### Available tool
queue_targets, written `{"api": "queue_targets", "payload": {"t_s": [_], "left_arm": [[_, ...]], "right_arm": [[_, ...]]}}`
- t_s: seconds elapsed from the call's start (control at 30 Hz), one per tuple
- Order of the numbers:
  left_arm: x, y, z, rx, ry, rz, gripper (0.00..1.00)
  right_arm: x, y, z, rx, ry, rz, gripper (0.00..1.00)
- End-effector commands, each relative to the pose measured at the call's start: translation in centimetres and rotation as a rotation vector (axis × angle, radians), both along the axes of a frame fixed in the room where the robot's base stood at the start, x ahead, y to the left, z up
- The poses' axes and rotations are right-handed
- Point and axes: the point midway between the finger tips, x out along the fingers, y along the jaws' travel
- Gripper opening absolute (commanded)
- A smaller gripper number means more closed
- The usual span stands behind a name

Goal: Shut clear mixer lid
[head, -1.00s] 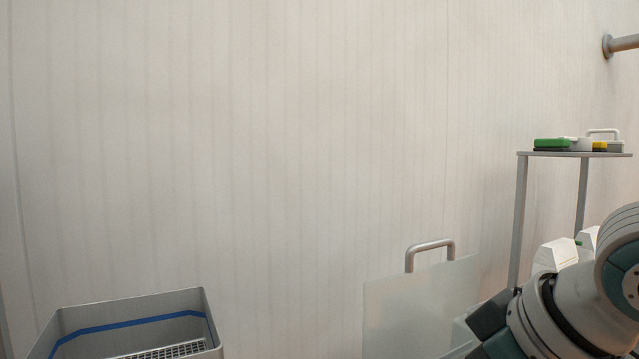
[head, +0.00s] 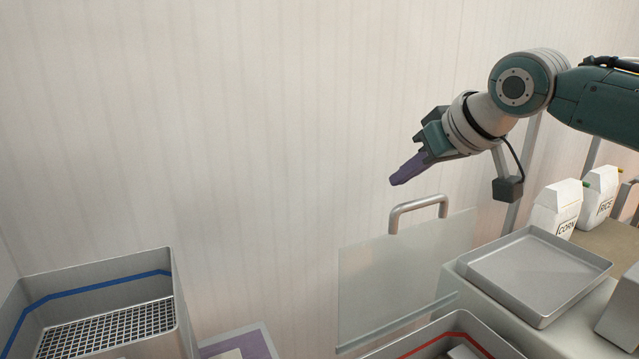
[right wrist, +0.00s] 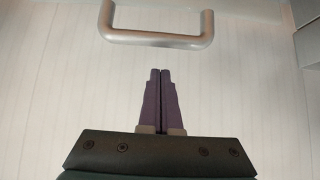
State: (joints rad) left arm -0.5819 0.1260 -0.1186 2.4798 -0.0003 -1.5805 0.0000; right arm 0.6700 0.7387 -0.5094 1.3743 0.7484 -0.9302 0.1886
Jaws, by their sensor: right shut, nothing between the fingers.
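The clear mixer lid (head: 405,270) stands raised, a translucent upright panel with a grey metal handle (head: 418,207) on its top edge. Below it is a metal bin with a red stripe (head: 430,342), partly cut off by the frame. My right gripper (head: 397,181) has purple fingers and is above and just left of the handle, apart from it. In the right wrist view its fingers (right wrist: 160,72) are shut together and empty, with the handle (right wrist: 155,38) beyond their tips. My left gripper is not in view.
A metal bin with a blue stripe and grid (head: 105,325) stands at the left. An empty metal tray (head: 535,268) lies right of the lid. White cartons marked CORN (head: 556,212) and RICE (head: 600,200) stand behind it. Free air lies left of the gripper.

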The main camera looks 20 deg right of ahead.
Motion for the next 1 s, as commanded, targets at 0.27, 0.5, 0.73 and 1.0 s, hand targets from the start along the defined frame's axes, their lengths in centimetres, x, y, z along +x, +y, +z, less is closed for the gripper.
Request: {"api": "queue_targets", "payload": {"t_s": [0.27,0.5,0.73,1.0], "left_arm": [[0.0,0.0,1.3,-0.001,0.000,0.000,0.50],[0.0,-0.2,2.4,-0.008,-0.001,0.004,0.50],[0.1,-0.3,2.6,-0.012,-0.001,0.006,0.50],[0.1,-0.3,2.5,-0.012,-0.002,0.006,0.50]], "right_arm": [[-0.4,-0.1,-1.1,-0.005,0.004,0.002,0.00],[-2.4,-0.2,-1.5,-0.004,0.002,0.002,0.00],[-2.8,-0.2,-1.7,-0.002,0.000,0.001,0.00],[-2.8,-0.2,-1.8,-0.002,-0.002,0.001,0.00]]}}
